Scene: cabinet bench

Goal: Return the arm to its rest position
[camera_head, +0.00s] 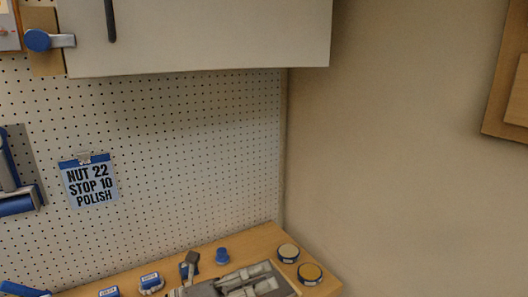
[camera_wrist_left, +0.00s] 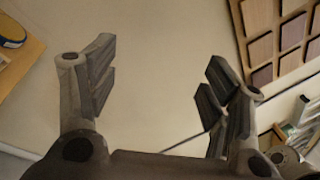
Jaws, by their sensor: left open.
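My left gripper (camera_wrist_left: 158,68) shows large in the left wrist view. Its two dark grey fingers stand wide apart with nothing between them. Behind the fingers is a plain beige surface. The wooden bench top (camera_wrist_left: 22,62) is at the upper left of that view, apart from the fingers. In the head view, grey shapes lie low at the bottom edge over the bench (camera_head: 328,287), and I cannot clearly tell gripper from bench items there. My right gripper is in neither view.
Two round tins, one pale-lidded (camera_head: 288,252) and one yellow-lidded (camera_head: 310,272), stand at the bench's right end. A blue knob-like piece (camera_head: 222,256) is left of them. A white cabinet (camera_head: 200,35) overhangs the pegboard (camera_head: 200,150). A wooden rack (camera_wrist_left: 275,35) shows at upper right.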

